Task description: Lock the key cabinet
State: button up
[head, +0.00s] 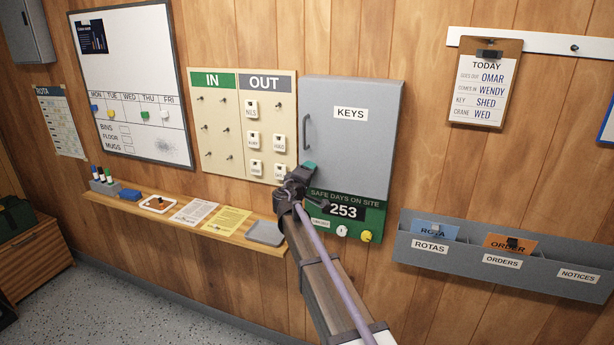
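The grey key cabinet (365,145) hangs on the wood wall in the head view, with a white KEYS label (351,114). Its door looks closed. A bar handle (307,133) is on the door's left side. My gripper (304,175) is at the cabinet's lower left corner, below the handle. A small green piece (309,167) shows at its tip; I cannot tell if it is a held key's head or something else. The gripper hides that corner, and no lock is visible. Whether the fingers are open or shut is unclear.
An IN/OUT board (229,163) with hooks and tags hangs left of the cabinet. A green SAFE DAYS board (353,235) is just below it. A shelf (150,212) holding papers and a grey tray (265,233) runs lower left. Grey wall pockets (470,262) are at right.

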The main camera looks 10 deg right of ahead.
jog(key=v, duration=1)
jog(key=shift+s+a, duration=0.25)
jog(key=shift+s, duration=0.05)
jog(key=s+d+f+m+g, duration=0.5)
jog(key=s+f+g, duration=0.25)
jog(key=s, duration=0.25)
jog(key=s+f+m+g+y, duration=0.1)
jog(key=s+f+g+y, duration=0.3)
jog(key=s, duration=0.8)
jog(key=s+f+m+g+y, duration=0.2)
jog(key=s+f+g+y, duration=0.2)
jog(key=s, duration=0.9)
jog(key=shift+d+f+m+y, duration=0.3)
jog(key=shift+f+y, duration=0.3)
jog(key=shift+f, duration=0.35)
